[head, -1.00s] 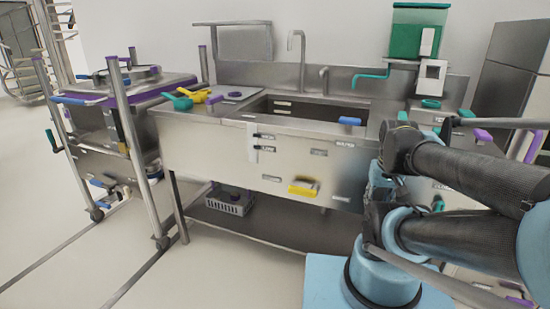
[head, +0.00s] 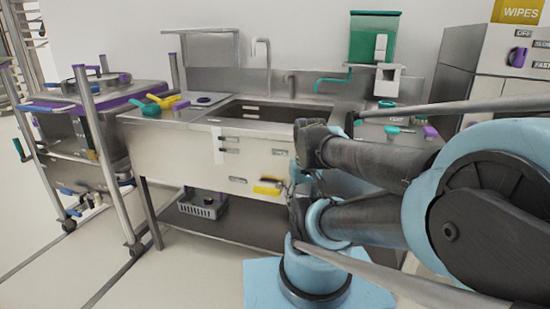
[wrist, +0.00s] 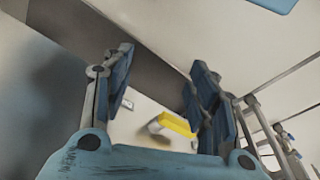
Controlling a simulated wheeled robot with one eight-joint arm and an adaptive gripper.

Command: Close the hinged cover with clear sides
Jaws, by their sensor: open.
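I cannot clearly pick out a hinged cover with clear sides in either view. A grey slab with a panel under it (head: 210,48) is on the wall at the back left of the sink; I cannot tell whether it is hinged or clear-sided. My gripper (wrist: 160,78) is open and empty in the wrist view, its blue-padded fingers apart. A yellow block (wrist: 177,124) shows beyond and between the fingers. In the head view my arm spans the right half, and the gripper's fingers cannot be made out.
A steel sink counter (head: 170,142) fills the middle, with a yellow block (head: 267,190) on its front. A wheeled cart (head: 118,190) stands left, a green dispenser (head: 375,38) hangs behind, and a grey machine (head: 500,65) stands right. Floor at front left is clear.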

